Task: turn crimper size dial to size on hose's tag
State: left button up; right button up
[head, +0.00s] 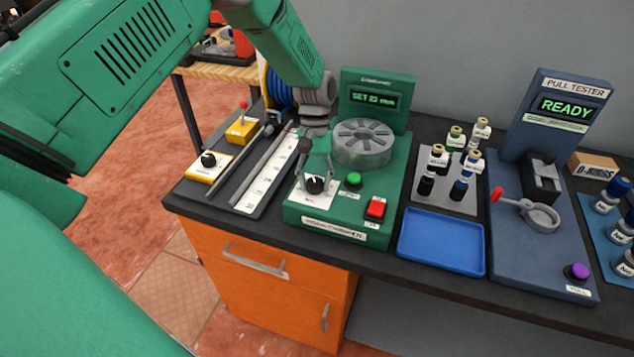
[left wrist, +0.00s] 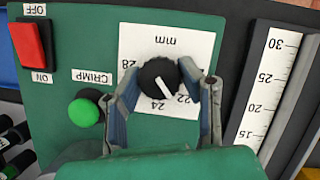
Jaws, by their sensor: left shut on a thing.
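The green crimper (head: 340,205) stands on the dark bench. Its black size dial (head: 314,185) sits on a white scale plate (left wrist: 192,45) marked in mm, with 28, 24 and 22 legible in the left wrist view. My left gripper (head: 316,165) reaches down from above and is shut on the dial (left wrist: 158,80), one finger on each side. The dial's white pointer line slants down between 24 and 22. The crimper's display (head: 374,99) reads SET and a number in mm, too blurred to be sure of. I cannot make out the hose's tag. My right gripper is not in view.
A green crimp button (head: 354,179) and a red switch (head: 376,207) are right of the dial. A white ruler (head: 270,178) lies left. A blue tray (head: 441,241), small tagged fittings (head: 438,156) and the pull tester (head: 548,215) stand further right.

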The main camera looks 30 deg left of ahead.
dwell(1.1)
pick_arm(q)
jog(key=o, duration=1.1)
jog(key=shift+w+r, duration=0.1)
jog(key=shift+r, duration=0.05)
jog(key=v, duration=1.1)
jog(key=shift+a+r, duration=0.15)
jog(key=shift+r, duration=0.1)
